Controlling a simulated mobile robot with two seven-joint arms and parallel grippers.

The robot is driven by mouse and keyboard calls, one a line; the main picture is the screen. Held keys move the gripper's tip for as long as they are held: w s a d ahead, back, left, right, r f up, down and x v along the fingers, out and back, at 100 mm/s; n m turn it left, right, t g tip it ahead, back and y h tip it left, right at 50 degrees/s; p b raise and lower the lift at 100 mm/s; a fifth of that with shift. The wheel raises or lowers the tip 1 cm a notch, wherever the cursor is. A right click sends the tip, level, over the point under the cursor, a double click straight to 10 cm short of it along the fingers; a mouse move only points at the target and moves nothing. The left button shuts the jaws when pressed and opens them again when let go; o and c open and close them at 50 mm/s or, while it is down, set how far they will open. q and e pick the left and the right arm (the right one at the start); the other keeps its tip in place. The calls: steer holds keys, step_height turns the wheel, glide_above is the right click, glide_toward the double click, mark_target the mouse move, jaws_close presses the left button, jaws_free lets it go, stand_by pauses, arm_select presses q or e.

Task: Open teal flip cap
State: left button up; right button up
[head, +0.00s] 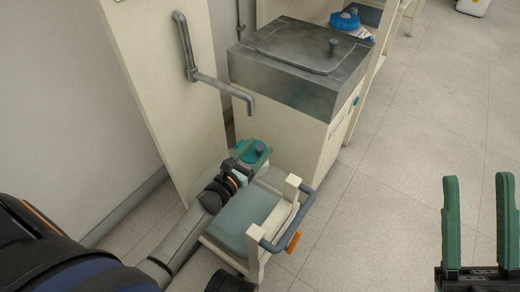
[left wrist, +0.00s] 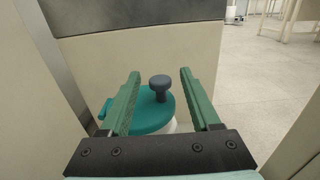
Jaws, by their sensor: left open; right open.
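The teal flip cap (left wrist: 150,118) is a round lid with a dark grey knob (left wrist: 160,84) on top and a small teal tab at its left edge. It looks closed on a whitish container, mostly hidden below it. My left gripper (left wrist: 160,74) is open, with one green finger on each side of the knob and a gap to both. In the head view, my left gripper (head: 249,150) is over the cap at the foot of the cabinet and hides part of it. My right gripper (head: 478,180) is open and empty over the floor at the right.
A cream cabinet (head: 295,135) with a grey metal top (head: 290,50) stands behind the cap. A grey pipe (head: 210,78) sticks out from the panel to the left. A cart with a blue-grey handle (head: 296,232) is close beside my left arm.

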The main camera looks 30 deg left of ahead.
arm_select(q)
steer(key=shift+w, duration=0.65)
jaws_close()
stand_by(1.0)
